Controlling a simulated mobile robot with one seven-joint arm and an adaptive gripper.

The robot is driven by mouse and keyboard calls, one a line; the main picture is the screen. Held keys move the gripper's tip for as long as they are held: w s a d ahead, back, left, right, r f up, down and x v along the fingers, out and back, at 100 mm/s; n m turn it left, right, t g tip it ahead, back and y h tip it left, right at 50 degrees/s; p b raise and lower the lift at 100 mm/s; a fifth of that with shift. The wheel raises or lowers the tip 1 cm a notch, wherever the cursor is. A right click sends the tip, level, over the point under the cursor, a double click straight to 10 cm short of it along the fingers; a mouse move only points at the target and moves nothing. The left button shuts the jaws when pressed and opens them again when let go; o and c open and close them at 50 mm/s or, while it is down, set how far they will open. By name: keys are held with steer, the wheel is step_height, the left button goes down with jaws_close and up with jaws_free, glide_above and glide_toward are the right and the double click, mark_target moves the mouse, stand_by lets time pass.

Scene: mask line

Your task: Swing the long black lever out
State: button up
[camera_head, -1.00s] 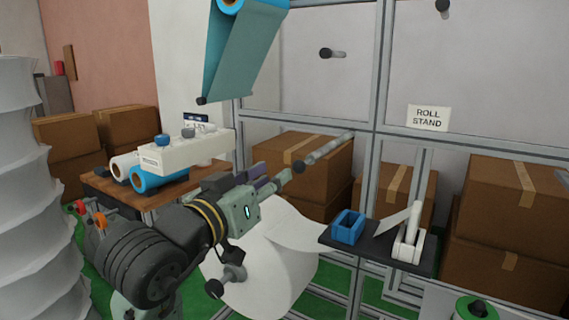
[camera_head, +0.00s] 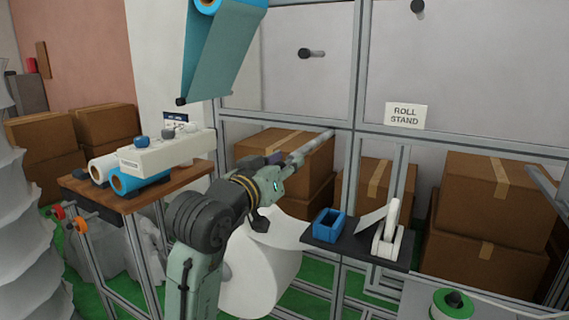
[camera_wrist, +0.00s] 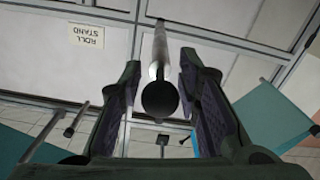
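A long grey rod with a round black end knob points toward my gripper; its shaft (camera_head: 318,143) shows in the head view. In the wrist view its black knob (camera_wrist: 160,99) sits between my two fingers, with a gap on each side. No other long black lever is clear. My gripper (camera_head: 281,160) reaches the rod's near end in the head view. It also shows in the wrist view (camera_wrist: 158,90), open, with purple inner pads, not touching the knob as far as I can see.
A grey frame (camera_head: 356,60) with a ROLL STAND sign (camera_head: 406,115) stands behind. A dark shelf (camera_head: 345,247) holds a blue box (camera_head: 329,226) and a white lever device (camera_head: 388,235). A white roll (camera_head: 262,275) lies below my arm. A wooden table (camera_head: 105,203) is left.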

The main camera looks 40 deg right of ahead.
steer(key=shift+c, duration=0.6)
jaws_close()
